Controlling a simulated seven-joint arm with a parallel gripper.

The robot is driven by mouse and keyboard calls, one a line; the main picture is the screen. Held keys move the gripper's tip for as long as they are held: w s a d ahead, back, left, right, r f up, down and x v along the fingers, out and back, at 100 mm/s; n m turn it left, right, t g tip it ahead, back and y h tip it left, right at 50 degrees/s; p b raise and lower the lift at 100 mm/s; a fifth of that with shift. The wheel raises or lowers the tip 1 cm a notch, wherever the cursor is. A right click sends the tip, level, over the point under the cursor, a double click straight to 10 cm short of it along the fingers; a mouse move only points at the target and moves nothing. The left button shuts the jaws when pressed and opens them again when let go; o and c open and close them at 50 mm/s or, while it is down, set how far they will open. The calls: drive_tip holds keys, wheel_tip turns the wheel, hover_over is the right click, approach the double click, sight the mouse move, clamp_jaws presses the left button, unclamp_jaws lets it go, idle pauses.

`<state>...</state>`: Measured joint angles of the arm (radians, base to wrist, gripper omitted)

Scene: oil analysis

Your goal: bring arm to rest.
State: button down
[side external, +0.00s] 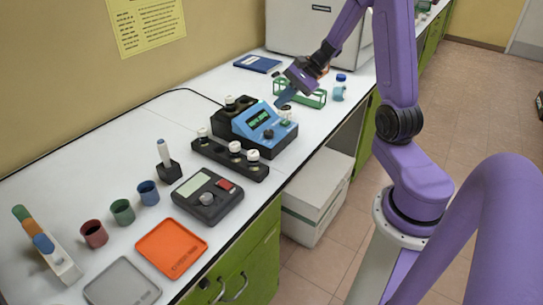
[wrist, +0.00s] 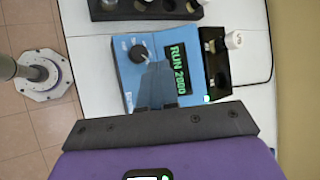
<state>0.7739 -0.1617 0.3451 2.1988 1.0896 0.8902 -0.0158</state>
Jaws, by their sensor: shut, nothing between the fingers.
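My purple arm reaches over the white bench in the side view. My gripper (side external: 284,98) is shut and empty, with its fingers pointing down at the back of the bench. It is above and behind the blue instrument (side external: 258,124), close to the green rack (side external: 312,97). In the wrist view my gripper (wrist: 154,75) shows shut in front of the blue instrument (wrist: 135,38), whose green display reads "RUN 2000". The gap between fingertips and instrument is hard to judge.
A black holder (side external: 230,160) with white-capped vials stands before the instrument. A scale (side external: 206,196), orange tray (side external: 171,247), grey tray (side external: 122,284) and several coloured cups, including a red one (side external: 94,234), lie nearer. A blue-capped bottle (side external: 339,90) stands beside the rack.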

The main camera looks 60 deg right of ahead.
drive_tip(key=s+a+r+n+g, duration=0.1)
drive_tip(key=s+a+n+g, duration=0.25)
drive_tip(key=a+n, duration=0.35)
drive_tip(key=s+a+r+n+g, duration=0.1)
drive_tip(key=s+a+n+g, duration=0.3)
drive_tip(key=a, duration=0.6)
drive_tip(key=s+a+r+n+t+h, duration=0.1)
drive_tip(key=s+a+n+h, duration=0.1)
drive_tip(key=s+n, duration=0.7)
drive_tip(key=s+a+n+t+h, duration=0.1)
drive_tip(key=s+n+h, duration=0.3)
drive_tip(key=s+n, duration=0.5)
drive_tip(key=shift+s+a+r, duration=0.35)
drive_tip(key=shift+a, duration=0.25)
